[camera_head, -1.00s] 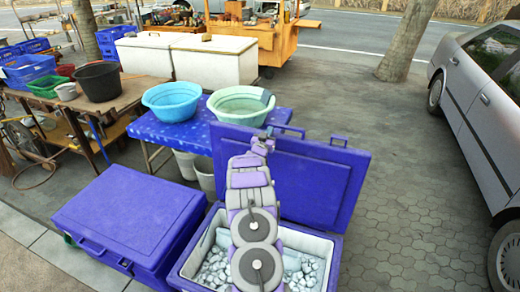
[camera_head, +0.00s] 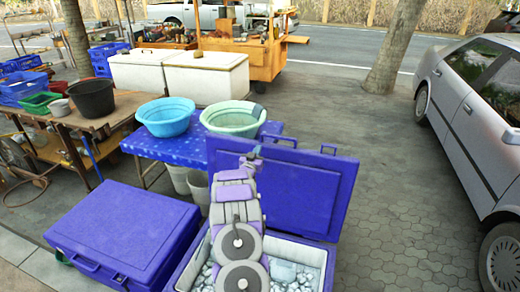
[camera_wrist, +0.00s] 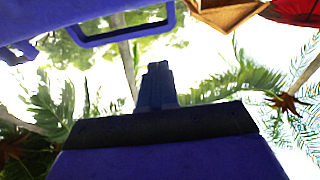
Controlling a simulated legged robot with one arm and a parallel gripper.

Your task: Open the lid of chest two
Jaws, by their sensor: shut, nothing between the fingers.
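An open blue chest (camera_head: 327,256) with a pale inner rim stands at the bottom middle of the head view, with ice chunks inside. Its blue lid (camera_head: 310,195) stands raised at the back, with handles along its top edge. A second blue chest (camera_head: 125,225) stands to its left with its lid closed. I cannot tell which is chest two. My gripper (camera_head: 251,160) is shut and empty, in front of the raised lid near its upper left; contact is unclear. In the wrist view my gripper (camera_wrist: 157,85) points up near a blue panel with a looped handle (camera_wrist: 128,34).
A blue table (camera_head: 185,150) with a blue basin (camera_head: 167,117) and a pale green basin (camera_head: 233,119) stands behind the chests. Grey buckets (camera_head: 196,187) are beneath it. A silver car (camera_head: 475,110) is at the right. Paving between car and open chest is clear.

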